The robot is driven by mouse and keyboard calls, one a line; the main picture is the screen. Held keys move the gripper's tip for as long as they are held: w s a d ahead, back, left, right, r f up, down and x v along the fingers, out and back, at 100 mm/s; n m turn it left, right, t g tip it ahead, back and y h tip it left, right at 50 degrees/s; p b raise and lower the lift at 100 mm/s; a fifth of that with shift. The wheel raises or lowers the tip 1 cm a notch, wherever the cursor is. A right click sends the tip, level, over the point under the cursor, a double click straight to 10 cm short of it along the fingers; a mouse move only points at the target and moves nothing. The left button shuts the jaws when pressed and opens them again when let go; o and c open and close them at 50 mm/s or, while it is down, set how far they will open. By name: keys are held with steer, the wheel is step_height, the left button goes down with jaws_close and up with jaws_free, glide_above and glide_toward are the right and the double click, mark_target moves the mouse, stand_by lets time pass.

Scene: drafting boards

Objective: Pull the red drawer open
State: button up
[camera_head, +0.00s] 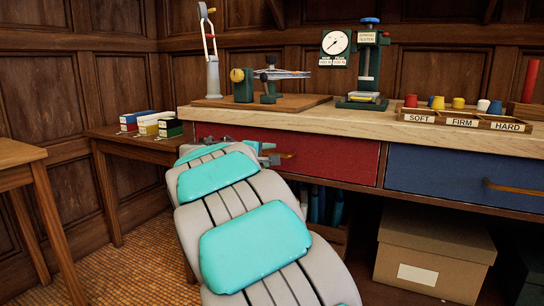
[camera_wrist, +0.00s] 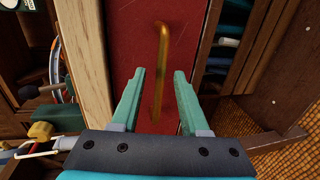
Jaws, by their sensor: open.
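The red drawer (camera_head: 335,155) sits under the wooden worktop and looks shut, its front in line with the blue drawer beside it. Its brass bar handle (camera_wrist: 162,50) shows in the wrist view against the red front (camera_wrist: 130,30). My gripper (camera_wrist: 160,73) is open, with one teal finger on each side of the handle's line and a gap to both. I cannot tell how deep the handle lies between the fingers. In the head view my gripper (camera_head: 268,154) is at the drawer front, and my arm hides the drawer's left part and some of the handle.
A blue drawer (camera_head: 460,182) with its own handle is on the right. A cardboard box (camera_head: 435,250) stands below. A small side table (camera_head: 135,145) holds several boxes on the left. The worktop (camera_head: 300,118) carries instruments and a labelled tray (camera_head: 465,121).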

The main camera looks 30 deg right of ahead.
steer(key=shift+x, duration=1.05)
jaws_close()
stand_by(0.7)
